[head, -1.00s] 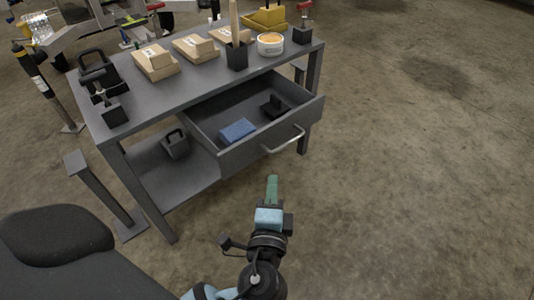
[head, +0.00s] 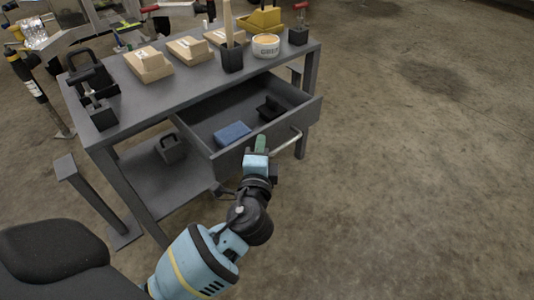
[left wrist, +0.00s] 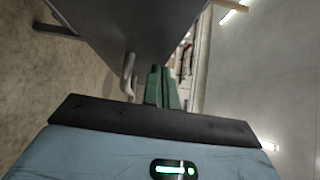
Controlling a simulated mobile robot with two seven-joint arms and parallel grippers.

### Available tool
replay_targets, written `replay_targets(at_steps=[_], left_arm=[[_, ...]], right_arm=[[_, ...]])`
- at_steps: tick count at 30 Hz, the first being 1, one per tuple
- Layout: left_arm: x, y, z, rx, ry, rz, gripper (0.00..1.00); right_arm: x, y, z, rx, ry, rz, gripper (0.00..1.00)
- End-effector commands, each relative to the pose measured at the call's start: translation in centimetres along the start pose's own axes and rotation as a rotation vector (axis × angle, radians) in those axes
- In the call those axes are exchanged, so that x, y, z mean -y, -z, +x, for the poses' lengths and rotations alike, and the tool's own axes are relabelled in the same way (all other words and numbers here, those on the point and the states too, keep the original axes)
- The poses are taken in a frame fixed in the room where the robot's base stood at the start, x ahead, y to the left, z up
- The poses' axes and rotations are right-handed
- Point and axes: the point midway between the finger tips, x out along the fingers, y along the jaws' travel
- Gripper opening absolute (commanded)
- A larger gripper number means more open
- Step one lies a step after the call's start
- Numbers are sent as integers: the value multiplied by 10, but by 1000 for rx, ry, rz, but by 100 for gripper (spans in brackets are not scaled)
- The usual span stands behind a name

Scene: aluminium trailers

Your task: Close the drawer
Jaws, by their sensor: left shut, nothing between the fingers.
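The grey drawer (head: 219,158) of the workbench is pulled out, as the head view shows. A blue block (head: 232,134) and a black item (head: 270,108) lie inside it. Its metal handle (head: 289,146) is on the front panel. My left gripper (head: 260,145) is shut and empty, with green fingertips at the drawer front, just left of the handle. In the left wrist view the shut fingers (left wrist: 161,88) point at the drawer front (left wrist: 135,30), with the handle (left wrist: 128,75) beside them. I cannot tell whether they touch the panel. My right gripper is not in view.
The bench top (head: 185,86) carries several cardboard boxes (head: 148,64), a white tub (head: 266,46), a black holder (head: 232,60) and clamps. A lower shelf holds a dark weight-like item (head: 171,148). A black seat (head: 50,255) is at lower left. The floor to the right is clear.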

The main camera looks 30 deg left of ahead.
Motion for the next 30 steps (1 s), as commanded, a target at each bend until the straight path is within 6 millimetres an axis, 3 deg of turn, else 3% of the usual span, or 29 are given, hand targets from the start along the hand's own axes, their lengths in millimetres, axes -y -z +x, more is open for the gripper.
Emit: replay_targets(at_steps=[17, 23, 30], left_arm=[[2, -8, 8, 1, 2, 0, 0], [3, -31, 31, 4, 4, 1, 0], [3, -73, 72, 5, 4, 2, 0]], right_arm=[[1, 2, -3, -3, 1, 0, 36], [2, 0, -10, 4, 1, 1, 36], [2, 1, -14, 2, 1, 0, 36]])
